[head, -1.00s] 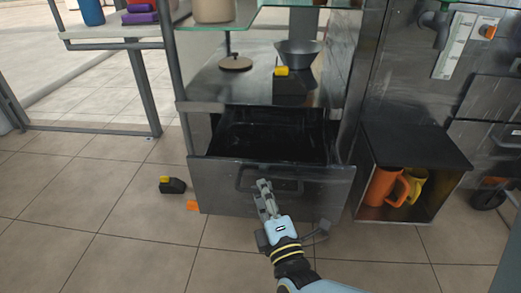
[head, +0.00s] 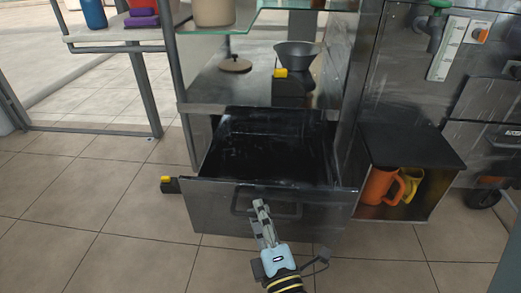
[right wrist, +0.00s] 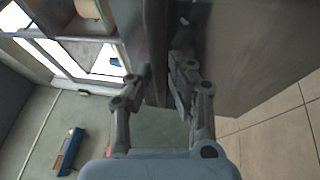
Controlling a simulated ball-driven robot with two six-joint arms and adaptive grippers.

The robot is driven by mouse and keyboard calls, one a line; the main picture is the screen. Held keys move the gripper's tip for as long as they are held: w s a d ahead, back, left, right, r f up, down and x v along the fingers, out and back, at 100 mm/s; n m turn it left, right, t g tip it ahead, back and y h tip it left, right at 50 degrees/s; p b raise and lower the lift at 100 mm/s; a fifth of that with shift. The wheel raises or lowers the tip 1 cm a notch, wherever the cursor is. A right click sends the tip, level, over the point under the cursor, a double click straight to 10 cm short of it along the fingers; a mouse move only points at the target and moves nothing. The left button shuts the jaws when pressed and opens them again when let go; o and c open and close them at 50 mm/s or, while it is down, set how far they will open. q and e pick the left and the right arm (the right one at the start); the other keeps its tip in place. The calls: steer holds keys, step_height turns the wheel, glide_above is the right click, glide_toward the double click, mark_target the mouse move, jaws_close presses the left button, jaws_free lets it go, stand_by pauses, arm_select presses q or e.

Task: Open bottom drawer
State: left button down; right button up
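The bottom drawer (head: 330,212) of the metal cabinet is pulled out, and its dark, empty-looking inside shows in the head view. Its handle (head: 290,209) is on the middle of the front panel. My right gripper (head: 261,207) is at the handle, its fingers closed around the bar. In the right wrist view, the fingers of my right gripper (right wrist: 160,85) stand on both sides of a dark strip, close to the drawer front. The exact contact is partly hidden by the fingers. My left gripper is not in view.
A black-and-yellow object (head: 169,185) lies on the floor at the drawer's left. Tiled floor in front is free.

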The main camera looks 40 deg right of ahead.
steer(key=v, duration=0.8)
steer(key=shift+s+a, duration=0.1)
steer(key=shift+s, duration=0.05)
